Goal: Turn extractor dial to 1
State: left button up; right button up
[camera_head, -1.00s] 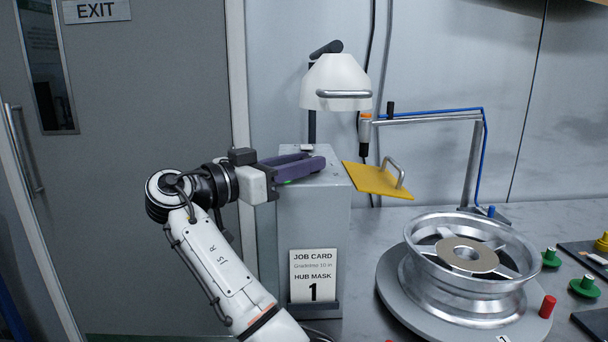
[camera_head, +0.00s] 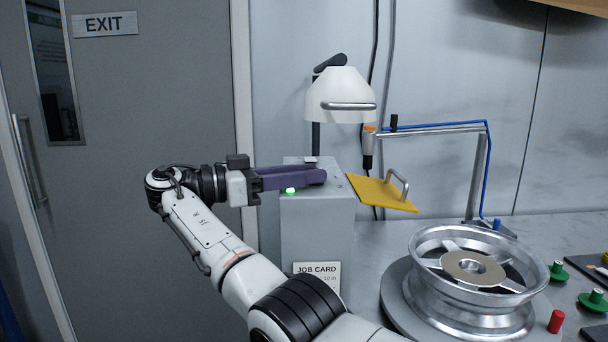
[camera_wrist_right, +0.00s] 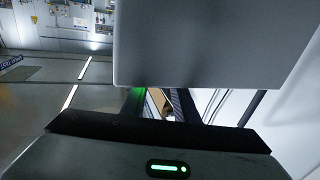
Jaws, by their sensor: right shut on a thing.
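The extractor is a grey box (camera_head: 318,235) on the bench with a white lamp-like hood (camera_head: 338,92) above it. My right gripper (camera_head: 320,176) reaches in from the left, with its purple fingers level across the top front edge of the box. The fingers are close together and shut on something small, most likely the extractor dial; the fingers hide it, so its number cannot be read. A green light (camera_head: 291,190) glows just under the fingers. In the right wrist view the grey box (camera_wrist_right: 205,45) fills the upper middle and covers most of the fingers. My left gripper is not in view.
A yellow plate with a handle (camera_head: 382,192) is right of the box. A silver wheel (camera_head: 468,310) sits on a round base at right, with a red peg (camera_head: 556,321) and green knobs nearby. My arm partly covers the job card (camera_head: 315,272). A door is at left.

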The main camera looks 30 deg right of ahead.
dwell(0.4)
jog(key=o, duration=1.1)
jog(key=shift+c, duration=0.2)
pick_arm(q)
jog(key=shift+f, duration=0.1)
